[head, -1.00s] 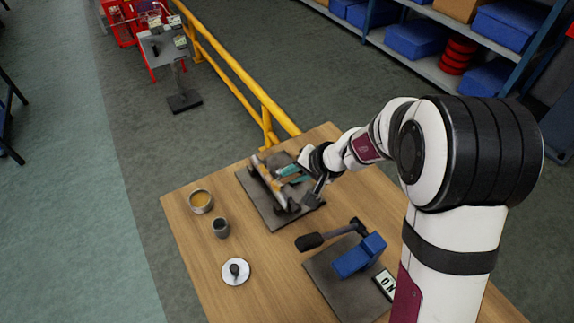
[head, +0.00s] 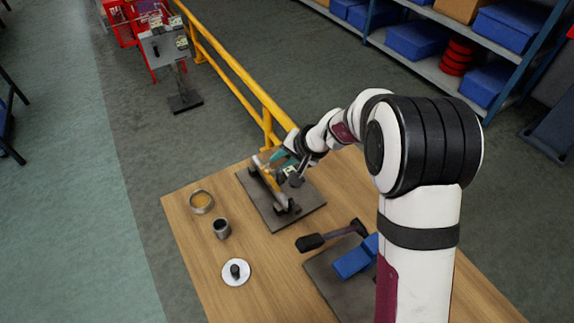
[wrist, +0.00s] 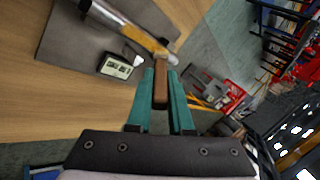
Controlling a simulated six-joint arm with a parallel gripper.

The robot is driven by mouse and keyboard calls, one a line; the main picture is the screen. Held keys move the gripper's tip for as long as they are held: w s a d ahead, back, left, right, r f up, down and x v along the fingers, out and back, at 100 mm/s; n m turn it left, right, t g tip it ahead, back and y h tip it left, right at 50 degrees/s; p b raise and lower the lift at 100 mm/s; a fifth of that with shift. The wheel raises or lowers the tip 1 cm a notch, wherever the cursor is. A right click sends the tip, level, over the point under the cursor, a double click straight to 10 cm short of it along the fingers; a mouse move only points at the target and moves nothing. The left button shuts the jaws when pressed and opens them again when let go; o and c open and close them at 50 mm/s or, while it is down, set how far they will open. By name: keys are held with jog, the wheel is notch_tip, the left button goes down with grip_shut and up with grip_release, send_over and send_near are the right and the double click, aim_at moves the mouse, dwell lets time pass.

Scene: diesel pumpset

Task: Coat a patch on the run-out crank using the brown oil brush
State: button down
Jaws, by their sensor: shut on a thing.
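My gripper (wrist: 160,100) has teal fingers shut on the brown handle of the oil brush (wrist: 161,88); in the head view the gripper (head: 284,160) is over the far part of a grey plate. The run-out crank (head: 272,186) appears to be the silver bar on dark supports on that plate. Contact is unclear.
A bowl of amber liquid (head: 201,201), a grey cup (head: 221,229) and a white disc with a dark knob (head: 236,271) stand at the table's left. A black-handled tool (head: 325,238) and blue blocks (head: 353,262) occupy the front right. A yellow rail (head: 240,80) runs behind.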

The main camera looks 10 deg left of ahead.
notch_tip(320, 180, up, 8)
jog(key=w+a, duration=0.2)
jog(key=shift+w+a, duration=0.2)
dwell(0.6)
dwell(0.5)
